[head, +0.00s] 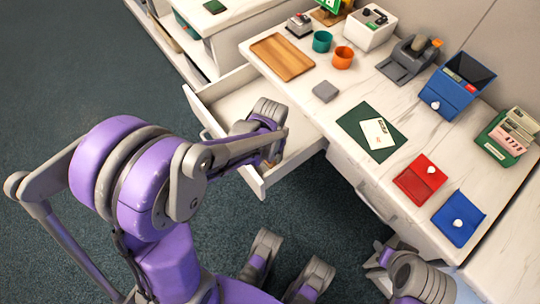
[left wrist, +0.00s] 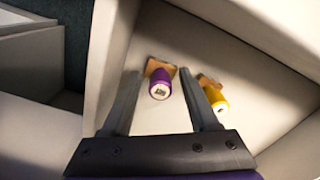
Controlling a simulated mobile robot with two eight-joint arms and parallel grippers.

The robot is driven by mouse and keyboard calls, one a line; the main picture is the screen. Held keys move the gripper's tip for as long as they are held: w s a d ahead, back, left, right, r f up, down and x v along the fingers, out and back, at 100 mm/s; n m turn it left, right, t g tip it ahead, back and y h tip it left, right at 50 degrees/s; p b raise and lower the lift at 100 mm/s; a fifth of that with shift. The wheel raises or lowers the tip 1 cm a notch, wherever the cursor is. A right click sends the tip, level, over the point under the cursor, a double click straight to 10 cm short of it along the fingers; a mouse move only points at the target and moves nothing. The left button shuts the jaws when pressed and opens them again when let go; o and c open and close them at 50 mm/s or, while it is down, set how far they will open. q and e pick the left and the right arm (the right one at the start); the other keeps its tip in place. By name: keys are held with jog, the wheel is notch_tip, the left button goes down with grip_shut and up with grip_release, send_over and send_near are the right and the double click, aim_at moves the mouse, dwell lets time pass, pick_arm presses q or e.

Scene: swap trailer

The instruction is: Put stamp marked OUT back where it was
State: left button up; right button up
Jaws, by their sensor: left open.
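My left gripper (head: 274,148) reaches down into the open drawer (head: 236,97). In the left wrist view its two fingers (left wrist: 159,74) are open. A stamp with a purple handle and a wooden base (left wrist: 160,86) lies in the drawer between the fingers, with no clear contact. A stamp with a yellow handle and a wooden base (left wrist: 215,97) lies just right of it, beside the right finger. The mark on either stamp is too small to read. My right gripper (head: 384,256) is partly seen at the bottom right, apart from the desk things; its jaws are unclear.
The desktop holds a wooden tray (head: 282,57), a grey block (head: 326,91), a green mat (head: 352,119) with a white card (head: 377,133), a red pad (head: 412,185), a blue pad (head: 451,228) and a blue box (head: 449,100). Drawer walls surround my left gripper.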

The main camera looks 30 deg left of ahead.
pick_arm(q)
notch_tip(320, 180, up, 11)
jog(key=p, duration=0.3)
jog(key=s+d+r+t, duration=0.1)
jog(key=s, duration=0.2)
jog(key=s+d+r+t, duration=0.1)
jog(key=s+t, duration=0.1)
jog(key=s, duration=0.2)
jog(key=s+d+r+m+t, duration=0.1)
jog(key=s, duration=0.3)
jog(key=shift+s+d+f+t, duration=0.1)
jog(key=shift+s+d+t, duration=0.05)
jog(key=shift+s+t, duration=0.25)
jog(key=shift+c, duration=0.8)
